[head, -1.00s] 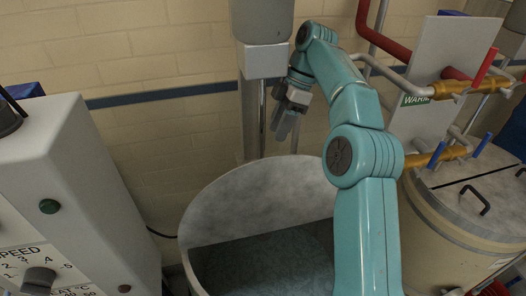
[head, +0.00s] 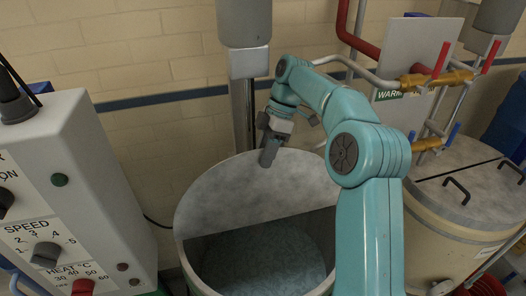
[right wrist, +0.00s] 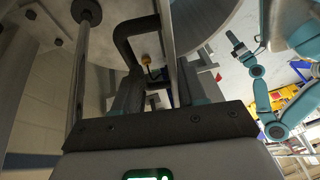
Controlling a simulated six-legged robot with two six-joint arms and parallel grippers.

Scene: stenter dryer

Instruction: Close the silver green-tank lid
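The silver lid (head: 262,182) is a grey mottled half-disc, raised at the back of the open tank (head: 187,262) in the head view. Blue-green liquid (head: 265,262) shows below it. My right gripper (head: 268,152) is at the lid's upper edge, fingers pointing down. In the right wrist view its fingers (right wrist: 158,92) are apart, with a dark handle loop (right wrist: 124,42) just ahead and partly between them. I cannot tell whether they touch it. My left gripper is outside the head view; what looks like it (right wrist: 237,43) is small in the right wrist view.
A control box (head: 75,190) with knobs stands at the left. A grey column (head: 243,100) rises behind the tank. A second tank with its lid (head: 440,195) down stands at the right, below pipes and valves (head: 435,80).

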